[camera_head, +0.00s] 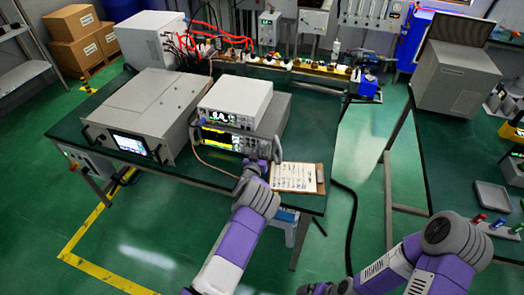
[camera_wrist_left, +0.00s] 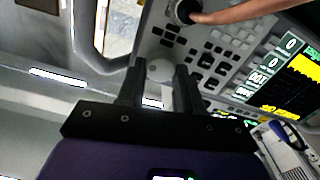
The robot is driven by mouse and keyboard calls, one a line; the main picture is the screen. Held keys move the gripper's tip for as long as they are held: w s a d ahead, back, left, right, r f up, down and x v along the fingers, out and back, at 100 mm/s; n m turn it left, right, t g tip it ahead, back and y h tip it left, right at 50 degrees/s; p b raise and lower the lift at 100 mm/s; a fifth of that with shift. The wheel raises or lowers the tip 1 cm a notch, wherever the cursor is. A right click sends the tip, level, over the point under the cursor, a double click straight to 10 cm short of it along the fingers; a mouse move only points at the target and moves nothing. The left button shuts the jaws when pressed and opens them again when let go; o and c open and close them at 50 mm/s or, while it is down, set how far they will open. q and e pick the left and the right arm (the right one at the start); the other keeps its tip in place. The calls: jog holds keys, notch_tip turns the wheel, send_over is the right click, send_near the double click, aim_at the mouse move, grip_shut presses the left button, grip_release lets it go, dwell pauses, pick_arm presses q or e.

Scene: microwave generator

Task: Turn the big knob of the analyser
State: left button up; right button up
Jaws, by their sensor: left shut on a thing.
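The analyser (camera_head: 222,138) is the lower grey instrument with a yellow-lit screen, under a lighter box on the green bench. In the left wrist view its panel (camera_wrist_left: 205,62) shows many small keys and a screen with yellow areas. The big knob (camera_wrist_left: 160,70) is a pale grey disc between the fingers of my left gripper (camera_wrist_left: 158,75), which is shut on it. In the head view my left gripper (camera_head: 255,167) is at the right end of the analyser's front, and the knob is hidden there. My right arm is at the lower right; its fingers are out of view.
An orange-brown cable (camera_wrist_left: 240,12) plugs into the panel near the knob. A grey cabinet (camera_head: 145,110) with a screen stands left of the analyser. A clipboard (camera_head: 297,177) lies right of my left gripper at the bench edge. A second bench (camera_head: 440,160) is at right.

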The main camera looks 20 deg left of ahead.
pick_arm(q)
jog(key=m+b, duration=0.3)
jog(key=shift+f, duration=0.15)
jog(key=shift+d+m+b, duration=0.15)
jog(key=shift+m+b, duration=1.7)
jog(key=shift+m, duration=0.35)
jog(key=o, duration=1)
jog(key=shift+o, duration=0.2)
jog(key=s, duration=0.7)
jog(key=shift+s+p, duration=0.3)
jog(key=shift+p, duration=0.15)
